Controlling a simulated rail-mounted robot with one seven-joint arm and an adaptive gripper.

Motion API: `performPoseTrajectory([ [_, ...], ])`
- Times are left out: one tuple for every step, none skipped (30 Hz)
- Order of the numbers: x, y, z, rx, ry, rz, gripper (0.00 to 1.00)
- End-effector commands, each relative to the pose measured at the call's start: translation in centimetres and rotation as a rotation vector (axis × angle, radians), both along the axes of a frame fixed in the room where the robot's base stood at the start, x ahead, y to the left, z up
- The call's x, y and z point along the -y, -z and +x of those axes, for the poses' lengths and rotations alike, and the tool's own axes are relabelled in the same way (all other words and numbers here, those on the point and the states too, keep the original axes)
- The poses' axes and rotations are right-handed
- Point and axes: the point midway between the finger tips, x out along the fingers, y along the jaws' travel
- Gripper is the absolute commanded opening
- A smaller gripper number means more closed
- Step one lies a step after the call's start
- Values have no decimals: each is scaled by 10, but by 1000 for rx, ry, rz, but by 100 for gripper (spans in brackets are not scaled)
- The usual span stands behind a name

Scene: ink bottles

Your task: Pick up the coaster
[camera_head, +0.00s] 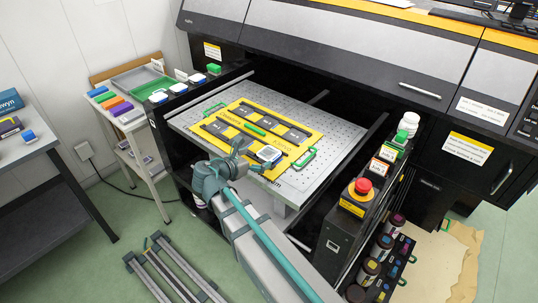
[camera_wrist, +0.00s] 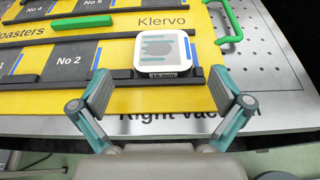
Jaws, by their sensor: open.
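A white, rounded-square coaster (camera_wrist: 163,52) with a teal printed patch lies near the right corner of the yellow jig (camera_wrist: 160,98). In the head view the coaster (camera_head: 269,153) is just right of my gripper (camera_head: 250,157). In the wrist view my gripper (camera_wrist: 162,90) is open and empty. Its two fingers stand wide apart on the near side of the coaster, one to its left and one to its right, and do not appear to touch it. Their height above the jig is hard to tell.
The jig has dark numbered slots and green handles (camera_wrist: 230,20). It lies on a perforated metal bed (camera_head: 345,135) inside a black printer. A red emergency button (camera_head: 363,186) and ink bottles (camera_head: 382,246) stand at right. Small coloured blocks (camera_head: 131,116) are on a side table at left.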

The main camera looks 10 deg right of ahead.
Motion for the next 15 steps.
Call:
performPoseTrajectory([
  [3,0,2,0,1,0,100],
  [6,1,3,-1,2,0,100],
  [10,3,5,0,3,0,100],
  [14,4,7,0,4,0,100],
  [17,5,9,-1,3,-1,100],
  [21,8,12,-1,3,0,100],
  [25,9,13,-2,4,0,100],
  [28,11,17,-1,4,1,100],
  [31,13,20,0,2,0,100],
  [34,14,21,0,3,0,100],
  [36,15,23,0,3,0,100],
  [38,16,24,0,2,0,100],
  [38,17,25,0,2,0,100],
  [39,17,25,0,1,0,100],
  [39,17,25,0,1,0,100],
])
